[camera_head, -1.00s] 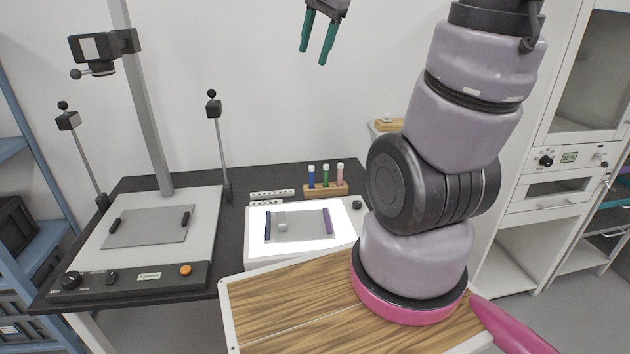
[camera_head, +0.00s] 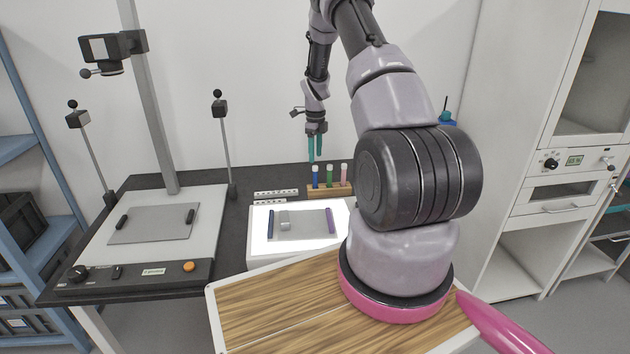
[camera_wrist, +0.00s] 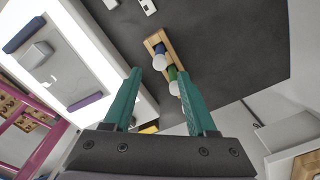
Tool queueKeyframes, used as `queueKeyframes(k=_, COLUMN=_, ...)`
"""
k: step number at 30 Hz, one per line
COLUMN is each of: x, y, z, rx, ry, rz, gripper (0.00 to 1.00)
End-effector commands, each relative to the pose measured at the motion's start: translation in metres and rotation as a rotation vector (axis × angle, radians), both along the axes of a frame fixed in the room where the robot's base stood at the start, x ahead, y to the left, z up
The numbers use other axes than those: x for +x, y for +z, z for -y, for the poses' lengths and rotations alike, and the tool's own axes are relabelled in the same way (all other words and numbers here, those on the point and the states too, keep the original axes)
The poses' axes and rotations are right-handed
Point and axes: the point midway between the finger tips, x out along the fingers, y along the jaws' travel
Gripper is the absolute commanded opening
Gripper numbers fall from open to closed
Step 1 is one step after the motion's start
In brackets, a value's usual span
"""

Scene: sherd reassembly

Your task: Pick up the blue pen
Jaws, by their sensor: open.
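The blue pen (camera_head: 315,176) stands upright in a wooden rack (camera_head: 318,193) at the back of the dark bench, left of a green pen (camera_head: 330,177) and a pink pen (camera_head: 343,174). Each has a pale top. My gripper (camera_head: 315,160) is above the blue pen, with its teal fingers open and pointing down. In the wrist view, the blue pen (camera_wrist: 158,49) and its white top show beyond and between the fingertips (camera_wrist: 160,71), with no contact visible. The green pen (camera_wrist: 173,74) is close to the right fingertip. The pink pen is not clearly visible there.
A lit white panel (camera_head: 258,245) bears a grey sheet with dark blue and purple bars. White perforated strips (camera_head: 275,194) lie left of the rack. A copy stand (camera_head: 205,225) stands left. My arm covers the bench's right part.

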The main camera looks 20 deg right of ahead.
Motion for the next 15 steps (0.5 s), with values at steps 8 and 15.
queueKeyframes(k=8, x=-0.001, y=-0.039, z=0.001, rx=0.001, ry=-0.009, rz=-0.006, gripper=0.57)
queueKeyframes(k=15, x=-0.001, y=-0.066, z=0.000, rx=0.001, ry=-0.007, rz=-0.004, gripper=0.57)
